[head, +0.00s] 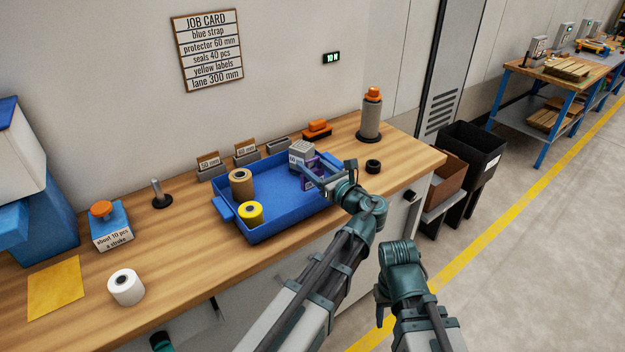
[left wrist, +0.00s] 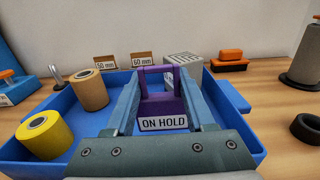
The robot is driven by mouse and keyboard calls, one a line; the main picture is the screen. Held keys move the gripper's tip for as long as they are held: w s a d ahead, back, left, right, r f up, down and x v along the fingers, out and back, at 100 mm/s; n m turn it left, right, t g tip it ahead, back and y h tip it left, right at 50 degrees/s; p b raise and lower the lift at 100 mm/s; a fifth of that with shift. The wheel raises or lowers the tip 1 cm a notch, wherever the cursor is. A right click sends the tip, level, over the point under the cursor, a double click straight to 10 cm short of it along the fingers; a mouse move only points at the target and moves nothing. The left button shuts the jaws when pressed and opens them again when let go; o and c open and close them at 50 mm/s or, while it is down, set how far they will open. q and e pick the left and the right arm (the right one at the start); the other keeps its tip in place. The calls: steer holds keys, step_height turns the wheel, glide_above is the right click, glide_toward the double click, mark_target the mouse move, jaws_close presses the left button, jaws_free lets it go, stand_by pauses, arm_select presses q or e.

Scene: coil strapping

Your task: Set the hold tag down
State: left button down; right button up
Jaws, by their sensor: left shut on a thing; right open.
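The purple hold tag (head: 310,174) shows in the head view over the right part of the blue tray. In the left wrist view the tag (left wrist: 160,107) has a white "ON HOLD" label. My left gripper (head: 318,178) is shut on the tag, with a finger on each side of it. Whether the tag's lower edge touches the tray cannot be told. My right gripper (head: 381,306) hangs low in front of the bench, empty, and its fingers are barely visible.
The blue tray (head: 285,226) holds a brown roll (head: 241,184), a yellow roll (head: 250,213) and a grey box (head: 301,152) close to the tag. A black ring (head: 373,166) and a dark spool (head: 371,115) stand right of the tray. The left bench holds a white roll (head: 126,287).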

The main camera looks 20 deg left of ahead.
mark_target(312, 186)
arm_select(q)
steer(key=shift+f+b, duration=1.2)
steer(key=shift+f, duration=0.35)
steer(key=shift+f, duration=0.1)
steer(key=shift+f, duration=0.15)
steer(key=shift+c, duration=1.3)
jaws_free()
steer(key=shift+r, duration=0.25)
